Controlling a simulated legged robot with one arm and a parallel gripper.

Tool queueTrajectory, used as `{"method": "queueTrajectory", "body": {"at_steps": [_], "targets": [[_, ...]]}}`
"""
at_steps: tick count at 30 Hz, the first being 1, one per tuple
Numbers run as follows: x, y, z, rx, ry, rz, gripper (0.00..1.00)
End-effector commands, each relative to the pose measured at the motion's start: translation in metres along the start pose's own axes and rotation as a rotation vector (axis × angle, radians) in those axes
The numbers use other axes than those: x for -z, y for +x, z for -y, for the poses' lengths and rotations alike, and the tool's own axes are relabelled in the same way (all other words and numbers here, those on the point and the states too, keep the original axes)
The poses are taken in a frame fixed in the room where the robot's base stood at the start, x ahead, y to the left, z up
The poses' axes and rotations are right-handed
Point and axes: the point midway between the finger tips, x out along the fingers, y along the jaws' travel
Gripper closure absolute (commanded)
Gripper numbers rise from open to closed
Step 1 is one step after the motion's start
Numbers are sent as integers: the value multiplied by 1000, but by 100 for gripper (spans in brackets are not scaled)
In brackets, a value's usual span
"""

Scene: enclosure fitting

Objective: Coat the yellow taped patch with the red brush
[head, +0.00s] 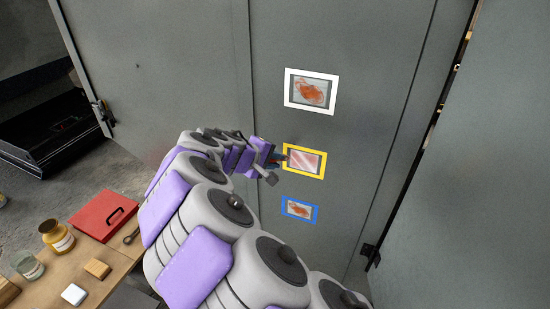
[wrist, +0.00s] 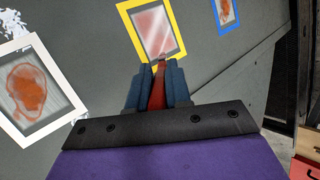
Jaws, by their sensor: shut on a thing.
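The yellow taped patch (head: 305,162) is the middle one of three on the grey door. Inside its tape are pale pinkish-red streaks over grey. It also shows at the top of the wrist view (wrist: 152,32). My gripper (head: 278,160) is in front of the patch's left edge in the head view. In the wrist view its blue fingers (wrist: 157,85) are shut on the red brush (wrist: 157,92). The brush points at the lower part of the yellow patch. I cannot tell whether its tip touches the surface.
A white taped patch (head: 310,92) is above and a blue taped patch (head: 299,210) below, both with rusty stains. A wooden bench (head: 118,258) at lower left holds a red box (head: 106,214), jars and small blocks. A door handle (head: 371,255) sticks out at lower right.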

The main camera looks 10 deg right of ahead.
Motion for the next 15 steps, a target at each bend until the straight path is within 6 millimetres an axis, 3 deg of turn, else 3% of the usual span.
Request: {"method": "queueTrajectory", "body": {"at_steps": [15], "targets": [[-13, -32, 24, 0, -1, -4, 100]]}}
